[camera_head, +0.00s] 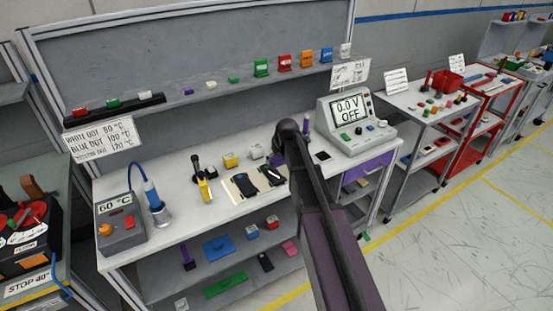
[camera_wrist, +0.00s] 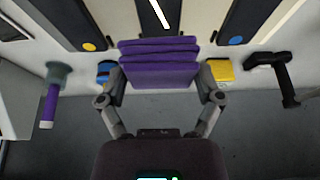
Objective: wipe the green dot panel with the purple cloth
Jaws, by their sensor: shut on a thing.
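In the wrist view, my gripper (camera_wrist: 161,78) is shut on the folded purple cloth (camera_wrist: 158,60), with a finger at each side. Dark panels lie beyond the cloth. The right one has a blue dot (camera_wrist: 235,40) and the left one a yellow-orange dot (camera_wrist: 88,46). A middle panel with a white strip (camera_wrist: 159,12) is partly covered by the cloth. No green dot shows. I cannot tell whether the cloth touches a panel.
A yellow block (camera_wrist: 220,70), a blue block (camera_wrist: 104,71), a black tool (camera_wrist: 283,75) and a purple-handled thing (camera_wrist: 48,100) stand near the gripper. A 0.0 V meter (camera_head: 352,122) is right on the bench and a 60 °C station (camera_head: 120,225) left.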

